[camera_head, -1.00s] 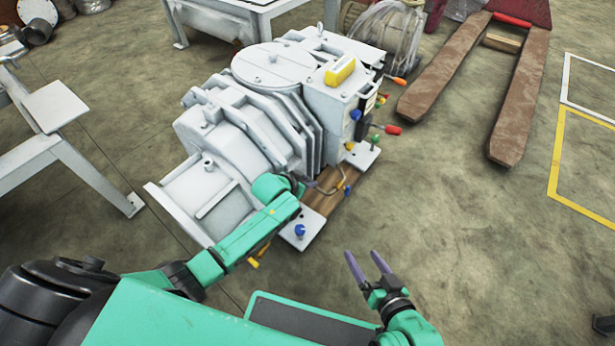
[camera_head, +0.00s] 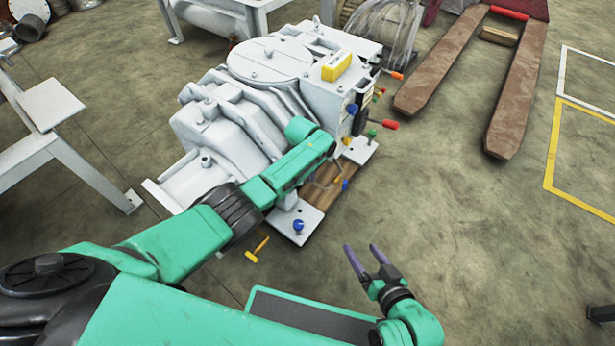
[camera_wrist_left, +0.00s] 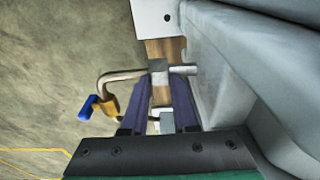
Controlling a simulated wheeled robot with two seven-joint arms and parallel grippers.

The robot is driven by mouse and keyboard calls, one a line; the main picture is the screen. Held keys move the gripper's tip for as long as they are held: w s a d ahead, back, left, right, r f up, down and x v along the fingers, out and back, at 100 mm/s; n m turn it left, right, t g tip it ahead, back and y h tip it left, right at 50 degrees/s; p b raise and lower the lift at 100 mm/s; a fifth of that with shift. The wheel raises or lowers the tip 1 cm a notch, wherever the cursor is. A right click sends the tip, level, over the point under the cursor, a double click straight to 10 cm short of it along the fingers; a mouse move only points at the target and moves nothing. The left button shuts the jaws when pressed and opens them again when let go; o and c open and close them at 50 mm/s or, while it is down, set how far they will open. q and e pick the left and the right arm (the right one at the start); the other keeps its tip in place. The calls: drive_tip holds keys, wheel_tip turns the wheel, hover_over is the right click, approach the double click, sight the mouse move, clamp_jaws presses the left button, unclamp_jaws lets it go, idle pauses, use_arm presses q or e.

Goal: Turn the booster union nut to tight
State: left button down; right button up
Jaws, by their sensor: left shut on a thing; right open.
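The white vacuum pump unit (camera_head: 215,130) stands on the floor in the head view. In the left wrist view a bent metal pipe (camera_wrist_left: 118,76) runs along its side, with a grey block-like union nut (camera_wrist_left: 158,66) on it. My left gripper (camera_wrist_left: 159,80) is shut on this nut, one purple finger on each side. In the head view my left forearm covers the gripper and nut. My right gripper (camera_head: 361,247) is open and empty, low in the head view, to the right of the pump and apart from it.
A blue-handled valve (camera_wrist_left: 102,106) hangs on the pipe beside the left fingers. A red handle (camera_head: 390,125) and an orange one (camera_head: 397,76) stick out from the pump's right side. A pallet jack (camera_head: 515,110) stands further right. The floor between is clear.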

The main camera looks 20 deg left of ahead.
idle(0.3)
use_arm(q)
drive_tip(key=c, duration=0.7)
unclamp_jaws()
